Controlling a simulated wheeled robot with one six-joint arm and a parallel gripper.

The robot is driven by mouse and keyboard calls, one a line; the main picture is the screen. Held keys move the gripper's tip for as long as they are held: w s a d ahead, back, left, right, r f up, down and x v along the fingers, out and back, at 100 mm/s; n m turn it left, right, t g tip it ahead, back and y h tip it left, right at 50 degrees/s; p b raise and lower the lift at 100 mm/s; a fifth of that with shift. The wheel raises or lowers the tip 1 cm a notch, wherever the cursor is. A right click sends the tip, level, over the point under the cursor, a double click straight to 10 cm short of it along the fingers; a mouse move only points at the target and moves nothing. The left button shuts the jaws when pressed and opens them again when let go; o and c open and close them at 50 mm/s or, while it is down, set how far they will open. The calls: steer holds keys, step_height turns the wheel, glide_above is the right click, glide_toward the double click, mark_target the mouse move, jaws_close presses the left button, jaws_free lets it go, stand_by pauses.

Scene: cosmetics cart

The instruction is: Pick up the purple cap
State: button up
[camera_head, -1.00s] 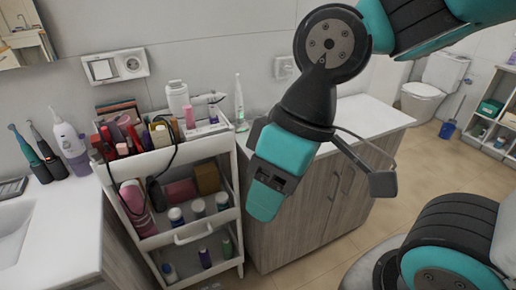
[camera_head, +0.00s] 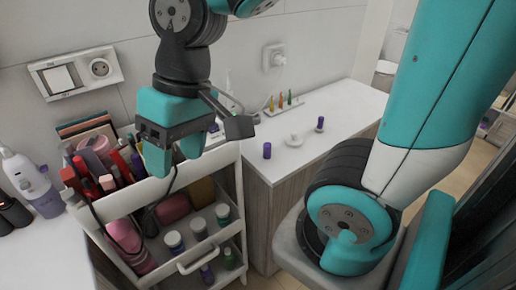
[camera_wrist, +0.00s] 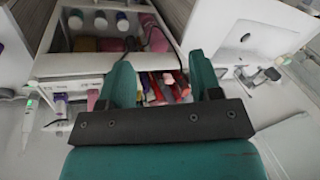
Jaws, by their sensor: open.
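Two small upright purple pieces stand on the white counter in the head view. The nearer purple cap-like piece (camera_head: 267,151) is at the counter's front left, and the other purple piece (camera_head: 320,124) is farther right. I cannot tell which is the purple cap. My gripper (camera_head: 173,162) is over the cart's top tray, left of both pieces, with its teal fingers pointing down. In the wrist view the fingers (camera_wrist: 161,72) are apart. No purple cap shows between them; red and pink tubes lie beyond.
The white cart (camera_head: 192,263) holds several tubes and bottles, with a black cable (camera_head: 173,180) hanging over its front. On the counter (camera_head: 345,105) are small coloured bottles (camera_head: 285,101) and a white round item (camera_head: 294,140). A wall socket (camera_head: 273,56) has a plug in it.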

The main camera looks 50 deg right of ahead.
steer(key=w+d+f+m+h+b, duration=0.25)
steer(key=w+d+f+m, duration=0.25)
steer(key=w+d+m, duration=0.55)
steer(key=m+h+b, duration=0.1)
steer(key=m+b, duration=0.3)
steer(key=m, duration=1.3)
glide_toward(267, 144)
steer(key=shift+g, duration=0.3)
step_height(267, 144, down, 6)
steer(key=shift+s+d+f+p, duration=0.1)
steer(key=shift+s+f+p, duration=0.1)
steer(key=shift+p, duration=0.5)
steer(key=shift+w+f+p, duration=0.2)
steer(key=shift+f+p, duration=0.15)
steer(key=shift+f, duration=1.15)
steer(key=shift+w+f+p, duration=0.15)
steer(key=shift+f+p, duration=0.15)
steer(key=shift+f, duration=1.25)
steer(key=c, duration=1)
